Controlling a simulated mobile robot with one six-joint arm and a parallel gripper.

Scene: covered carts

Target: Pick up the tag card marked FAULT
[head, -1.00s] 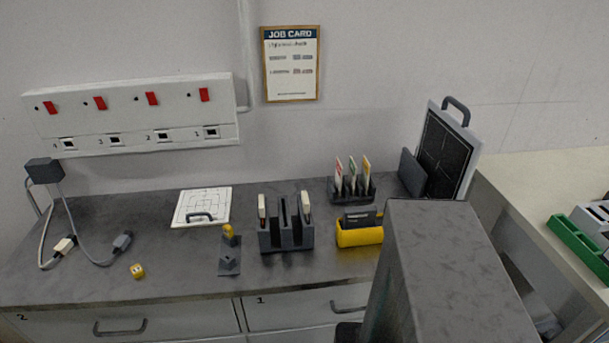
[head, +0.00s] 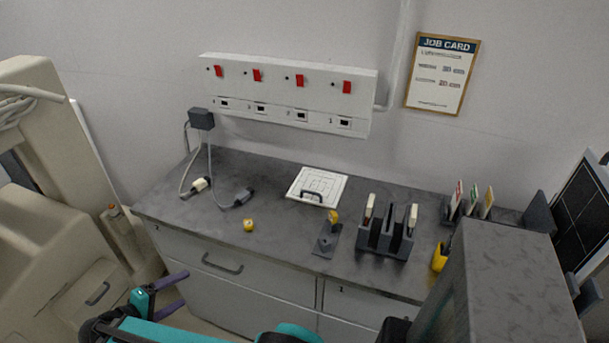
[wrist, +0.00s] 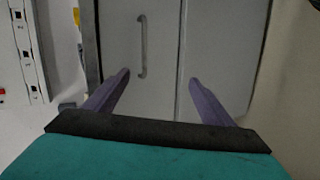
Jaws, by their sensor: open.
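Several coloured tag cards stand upright in a dark rack (head: 455,212) at the back right of the counter in the head view. One card has a red mark (head: 459,193), one a green mark (head: 473,200) and one a yellow-orange mark (head: 487,202). The lettering is too small to read, so I cannot tell which says FAULT. My gripper (head: 184,288) is at the lower left, in front of the drawers and far from the rack. Its purple fingers are apart and empty, also in the wrist view (wrist: 159,80). The wrist view shows no cards.
My grey column covers the counter's right front. A beige machine (head: 45,200) stands left.

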